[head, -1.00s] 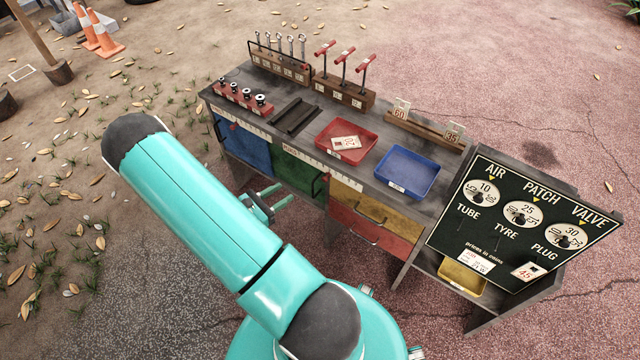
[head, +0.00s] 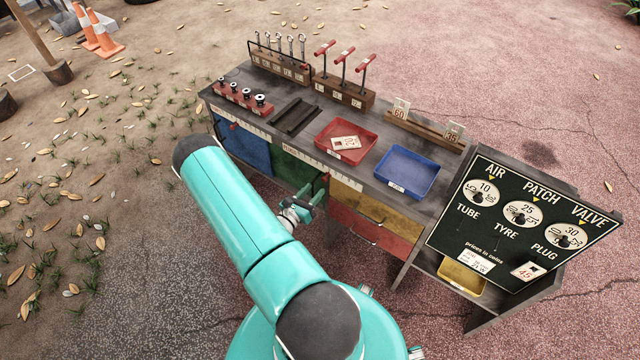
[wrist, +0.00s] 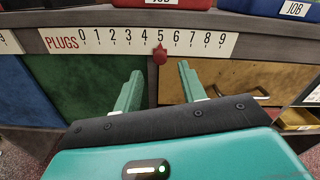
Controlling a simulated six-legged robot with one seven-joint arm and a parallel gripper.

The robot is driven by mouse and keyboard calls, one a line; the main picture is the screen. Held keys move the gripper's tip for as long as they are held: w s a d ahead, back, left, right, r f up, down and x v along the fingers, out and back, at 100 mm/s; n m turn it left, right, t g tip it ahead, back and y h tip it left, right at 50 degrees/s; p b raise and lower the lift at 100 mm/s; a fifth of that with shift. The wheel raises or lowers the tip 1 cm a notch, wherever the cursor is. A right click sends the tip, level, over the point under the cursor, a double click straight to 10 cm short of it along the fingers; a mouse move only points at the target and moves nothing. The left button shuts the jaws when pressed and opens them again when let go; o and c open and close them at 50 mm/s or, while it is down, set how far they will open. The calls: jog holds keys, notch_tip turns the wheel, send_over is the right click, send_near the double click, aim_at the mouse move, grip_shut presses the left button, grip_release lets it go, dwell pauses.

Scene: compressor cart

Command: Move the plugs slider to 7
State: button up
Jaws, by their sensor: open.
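The white PLUGS scale (wrist: 140,42), numbered 0 to 9, runs along the cart's front edge in the wrist view. Its red slider knob (wrist: 160,55) points at 5. My gripper (wrist: 160,78) is open, with one teal finger on each side below the knob. The fingers look apart from the knob, and nothing is between them. In the head view my gripper (head: 310,198) is in front of the cart near the green door, partly hidden by my arm. The PLUGS scale (head: 322,169) shows there as a thin strip; the knob is hard to make out.
A second scale (wrist: 9,42) ends to the left. Green (wrist: 82,88) and yellow (wrist: 228,84) fronts lie below the edge, with a drawer handle right of my fingers. A red tray (head: 345,140) and blue tray (head: 407,172) sit above. A price board (head: 520,222) stands at the right.

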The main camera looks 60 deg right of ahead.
aim_at(323, 180)
jog(key=shift+s+d, duration=0.2)
jog(key=shift+d, duration=0.95)
jog(key=shift+s+d, duration=0.15)
jog(key=shift+d, duration=1)
grip_shut()
